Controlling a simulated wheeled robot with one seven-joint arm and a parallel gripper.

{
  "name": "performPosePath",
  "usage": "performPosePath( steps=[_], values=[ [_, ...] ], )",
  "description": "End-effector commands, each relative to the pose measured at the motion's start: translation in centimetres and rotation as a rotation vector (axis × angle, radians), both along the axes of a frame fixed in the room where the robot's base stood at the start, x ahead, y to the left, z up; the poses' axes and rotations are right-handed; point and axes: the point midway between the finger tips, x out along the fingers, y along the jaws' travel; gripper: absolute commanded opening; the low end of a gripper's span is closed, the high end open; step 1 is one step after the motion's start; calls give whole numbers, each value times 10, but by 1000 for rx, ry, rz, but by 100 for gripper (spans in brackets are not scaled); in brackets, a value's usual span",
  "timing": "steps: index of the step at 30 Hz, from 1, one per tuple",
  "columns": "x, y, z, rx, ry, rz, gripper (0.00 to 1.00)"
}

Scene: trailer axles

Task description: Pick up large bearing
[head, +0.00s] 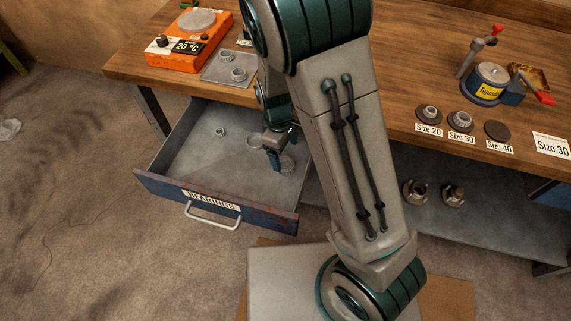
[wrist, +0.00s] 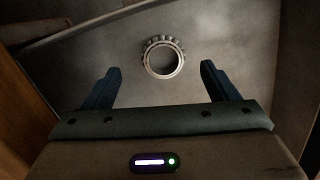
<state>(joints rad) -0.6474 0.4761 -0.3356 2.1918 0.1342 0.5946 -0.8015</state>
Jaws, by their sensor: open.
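My gripper (head: 274,148) is open and empty, low inside the open drawer (head: 217,203) labelled BEARINGS. In the wrist view, one grey metal roller bearing (wrist: 162,41) lies flat on the drawer floor, beyond my fingertips (wrist: 160,68) and roughly centred between them. The fingers do not appear to touch it. A small bearing (head: 219,132) lies further left. Which of these the wrist view shows is hard to tell.
On the workbench (head: 135,62) stand an orange heater (head: 178,52) and a grey plate with two bearings (head: 228,72). Size-labelled discs (head: 497,130) and a vise-like tool (head: 487,85) are at right. The drawer's walls surround my gripper; its left floor is mostly clear.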

Motion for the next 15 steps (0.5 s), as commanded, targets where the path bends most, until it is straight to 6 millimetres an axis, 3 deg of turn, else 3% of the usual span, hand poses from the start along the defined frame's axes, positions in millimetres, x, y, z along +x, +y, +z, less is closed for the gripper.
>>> performPosePath(
  steps=[9, 15],
  values=[
    [-4, 2, -40, -1, 2, 0, 80],
    [-5, 2, -44, 0, 1, -1, 80]
  ],
)
